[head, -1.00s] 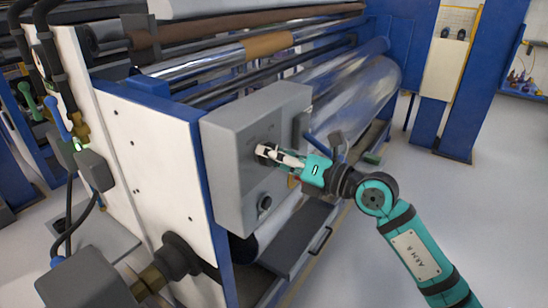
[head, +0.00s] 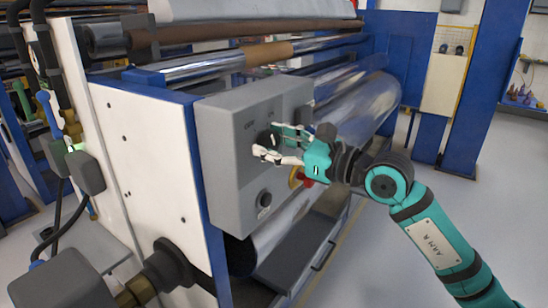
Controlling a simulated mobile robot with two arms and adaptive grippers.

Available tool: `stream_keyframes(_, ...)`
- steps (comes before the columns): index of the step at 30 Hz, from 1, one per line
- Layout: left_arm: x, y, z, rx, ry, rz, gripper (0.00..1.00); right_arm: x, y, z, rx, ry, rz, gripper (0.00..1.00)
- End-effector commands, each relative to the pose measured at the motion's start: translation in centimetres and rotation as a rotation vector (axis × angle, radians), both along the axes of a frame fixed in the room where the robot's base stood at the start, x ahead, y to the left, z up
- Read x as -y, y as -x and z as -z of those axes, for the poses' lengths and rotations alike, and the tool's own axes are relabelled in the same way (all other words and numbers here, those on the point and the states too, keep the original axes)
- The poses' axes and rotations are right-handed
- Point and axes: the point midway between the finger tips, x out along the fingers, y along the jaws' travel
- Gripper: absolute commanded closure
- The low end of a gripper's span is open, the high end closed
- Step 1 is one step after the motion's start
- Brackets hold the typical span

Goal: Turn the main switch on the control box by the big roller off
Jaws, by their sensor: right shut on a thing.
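The grey control box (head: 226,150) is fixed to the white end frame beside the big shiny roller (head: 362,102). The dark main switch (head: 266,138) is on the upper part of its front face, with small lettering above it. My right gripper (head: 268,145) comes in from the right and is shut on the switch, one finger above and one below. The fingers hide much of the switch, so its exact angle is hard to read. My left gripper is out of view.
A black round knob (head: 264,199) sits lower on the box. A red button on yellow (head: 303,178) is just below my right gripper. A grey step (head: 300,250) lies under the roller. The floor at right (head: 480,210) is clear.

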Motion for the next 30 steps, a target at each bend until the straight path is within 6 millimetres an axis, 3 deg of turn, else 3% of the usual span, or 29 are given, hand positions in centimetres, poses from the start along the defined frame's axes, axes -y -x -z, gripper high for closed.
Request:
stream_keyframes(1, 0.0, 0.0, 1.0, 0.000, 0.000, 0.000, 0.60, 0.0, 0.0, 0.5, 0.027, 0.018, 0.000, 0.84)
stream_keyframes(9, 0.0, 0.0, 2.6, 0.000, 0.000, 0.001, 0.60, 0.0, 0.0, 0.3, 0.132, 0.091, 0.000, 0.84)
stream_keyframes(29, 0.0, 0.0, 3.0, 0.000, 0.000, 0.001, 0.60, 0.0, 0.0, 0.1, 0.175, 0.120, 0.001, 0.84)
stream_keyframes(30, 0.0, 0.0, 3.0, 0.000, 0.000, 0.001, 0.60, 0.0, 0.0, 0.1, 0.175, 0.120, 0.001, 0.47)
